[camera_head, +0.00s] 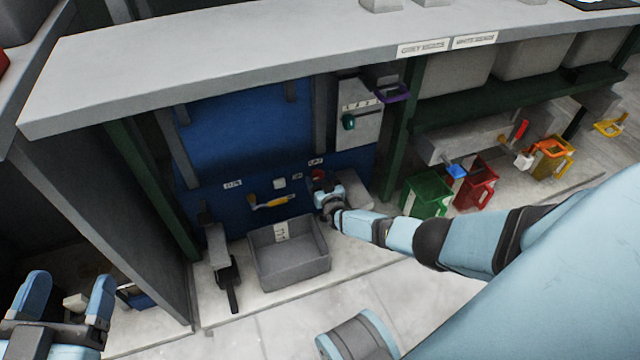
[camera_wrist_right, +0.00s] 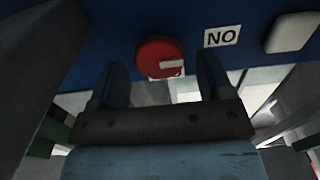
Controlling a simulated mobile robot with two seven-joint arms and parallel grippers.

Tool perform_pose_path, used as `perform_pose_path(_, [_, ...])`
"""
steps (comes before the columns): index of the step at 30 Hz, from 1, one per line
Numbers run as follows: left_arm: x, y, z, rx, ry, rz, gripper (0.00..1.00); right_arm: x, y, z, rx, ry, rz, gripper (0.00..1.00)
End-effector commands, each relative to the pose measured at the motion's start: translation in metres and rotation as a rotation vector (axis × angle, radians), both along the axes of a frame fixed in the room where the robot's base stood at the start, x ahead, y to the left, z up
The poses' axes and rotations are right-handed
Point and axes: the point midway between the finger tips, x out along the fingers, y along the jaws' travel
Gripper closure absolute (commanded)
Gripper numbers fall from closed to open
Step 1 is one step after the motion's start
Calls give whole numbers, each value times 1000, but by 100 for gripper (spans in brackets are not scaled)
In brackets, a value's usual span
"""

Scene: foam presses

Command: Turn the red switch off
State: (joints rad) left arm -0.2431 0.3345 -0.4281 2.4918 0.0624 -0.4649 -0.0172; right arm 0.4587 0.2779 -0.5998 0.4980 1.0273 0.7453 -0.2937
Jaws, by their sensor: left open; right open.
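The red switch (camera_wrist_right: 160,57) is a round red knob with a pale mark on the blue panel. In the right wrist view it sits just beyond and between the fingers of my right gripper (camera_wrist_right: 163,78). The fingers are apart; I cannot tell whether either touches the knob. In the head view the red switch (camera_head: 318,175) shows small above my right gripper (camera_head: 322,190), which reaches in from the right and partly covers that area. My left gripper (camera_head: 68,295) is open and empty at the lower left, far from the panel.
A yellow-handled lever (camera_head: 270,202) is on the panel (camera_head: 245,130). A grey bin (camera_head: 290,268) stands below. Green (camera_head: 427,195) and red (camera_head: 475,185) containers stand right. The grey counter (camera_head: 230,60) overhangs.

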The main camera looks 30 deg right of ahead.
Motion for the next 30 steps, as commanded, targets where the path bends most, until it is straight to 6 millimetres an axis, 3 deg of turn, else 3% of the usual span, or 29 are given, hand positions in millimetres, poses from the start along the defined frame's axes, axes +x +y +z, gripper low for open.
perform_pose_path(11, [1, 1, 1, 13, -24, 0, 27, 6, -1, 1, 0, 0, 0, 27])
perform_pose_path(17, [1, 1, 1, 12, -24, 0, 27, 6, -1, 1, 0, 0, 0, 73])
perform_pose_path(30, [1, 1, 1, 13, -22, 0, 27, 5, -1, 0, 77, -18, -1, 73])
